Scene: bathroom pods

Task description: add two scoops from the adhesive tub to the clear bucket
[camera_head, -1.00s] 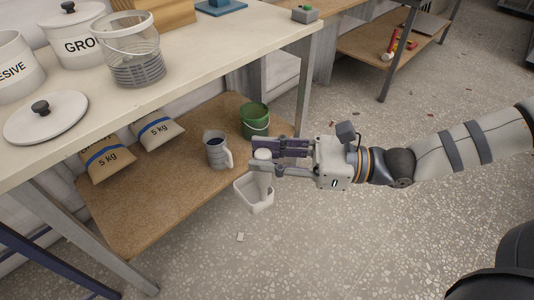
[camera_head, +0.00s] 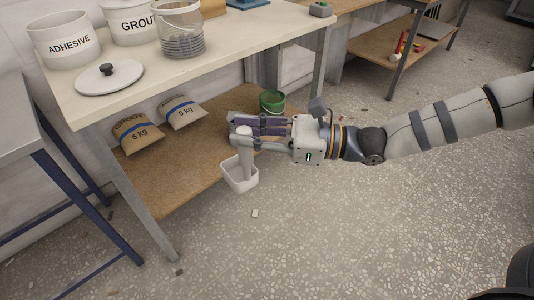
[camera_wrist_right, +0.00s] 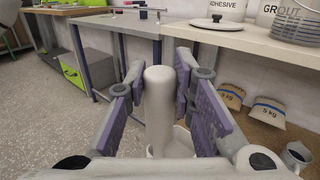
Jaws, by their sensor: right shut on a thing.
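The white adhesive tub (camera_head: 66,46) stands at the left end of the bench top, with its label facing me and its mouth open. A white lid with a dark knob (camera_head: 109,77) lies on the bench in front of it. The clear bucket (camera_head: 181,32), with grey ringed contents and a handle, stands right of it. My right gripper (camera_head: 243,130) is shut on the handle of a white scoop (camera_head: 240,179), held in front of the lower shelf. In the right wrist view the scoop handle (camera_wrist_right: 159,105) stands between the fingers. The scoop's inside looks empty. My left gripper is out of view.
A grout tub (camera_head: 130,24) stands behind the clear bucket. The bench edge (camera_head: 200,75) lies above the scoop. Grout bags (camera_head: 137,133) and a green bucket (camera_head: 272,101) rest on the lower shelf. The floor at right is open.

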